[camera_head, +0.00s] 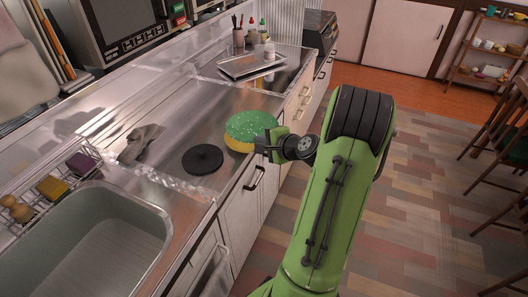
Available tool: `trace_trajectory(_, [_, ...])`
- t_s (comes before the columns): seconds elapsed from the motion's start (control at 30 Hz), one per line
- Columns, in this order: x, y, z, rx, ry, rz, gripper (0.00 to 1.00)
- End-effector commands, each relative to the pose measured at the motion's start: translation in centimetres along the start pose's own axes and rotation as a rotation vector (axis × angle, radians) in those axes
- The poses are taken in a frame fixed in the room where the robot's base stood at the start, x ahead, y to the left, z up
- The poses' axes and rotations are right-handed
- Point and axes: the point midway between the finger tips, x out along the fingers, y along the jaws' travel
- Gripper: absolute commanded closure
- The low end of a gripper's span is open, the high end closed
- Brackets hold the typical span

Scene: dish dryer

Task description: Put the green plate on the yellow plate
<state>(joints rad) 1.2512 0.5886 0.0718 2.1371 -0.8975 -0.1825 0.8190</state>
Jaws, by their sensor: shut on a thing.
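The green plate (250,124) has a pale speckled surface and lies over the right part of the steel counter near its front edge. The yellow plate (238,146) shows as a strip below the near edge of the green plate; the rest of it is hidden. I cannot tell whether the two plates touch. My gripper (271,144) is at the right edge of the green plate and is shut on it. The fingertips are small and partly hidden in this view.
A black round lid (203,159) and a grey cloth (140,143) lie on the counter to the left. The sink (92,246) is at the near left. Counter between lid and tray is mostly clear.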

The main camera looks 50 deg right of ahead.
Motion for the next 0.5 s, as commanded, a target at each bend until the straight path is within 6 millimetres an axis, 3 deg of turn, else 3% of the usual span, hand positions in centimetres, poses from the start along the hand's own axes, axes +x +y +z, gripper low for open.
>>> trace_trajectory(0.3, [2.2, 4.2, -0.9, 0.0, -0.002, -0.004, 1.0])
trace_trajectory(0.5, [2.1, 3.9, -0.9, -0.003, -0.001, -0.005, 1.0])
